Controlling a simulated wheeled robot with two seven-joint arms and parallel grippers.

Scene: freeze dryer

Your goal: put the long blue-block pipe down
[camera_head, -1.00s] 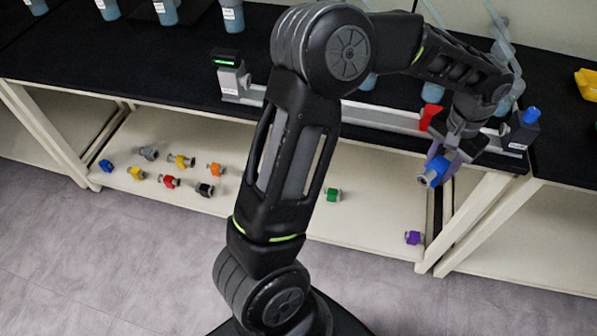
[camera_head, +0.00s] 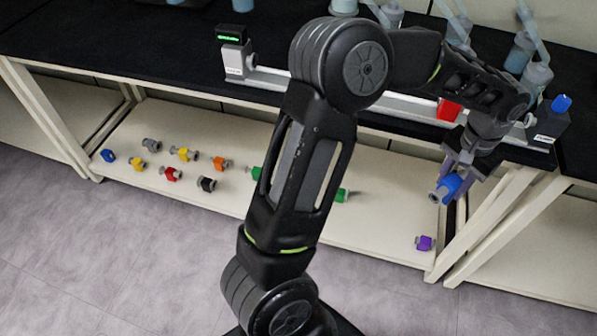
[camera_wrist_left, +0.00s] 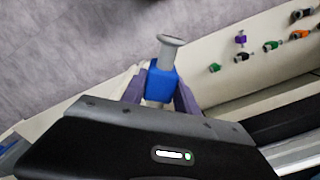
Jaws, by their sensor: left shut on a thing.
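The long blue-block pipe, a grey pipe with a flanged end and a blue block (camera_head: 452,184), is held by my left gripper (camera_head: 454,179). In the left wrist view, the purple fingers (camera_wrist_left: 160,96) are shut around the blue block (camera_wrist_left: 162,78), and the flanged end points away from the gripper. In the head view, the pipe hangs below the bench top's front edge, near the right end of the lower shelf (camera_head: 385,235). I cannot tell its exact height or whether it is over the shelf. My right gripper is not in view.
Several coloured-block fittings lie at the shelf's left, including a small blue one (camera_head: 108,155). A purple one (camera_head: 424,242) lies below the held pipe. Bench legs (camera_head: 500,225) stand at right. A rail carries a red block (camera_head: 448,110). The shelf between green and purple looks clear.

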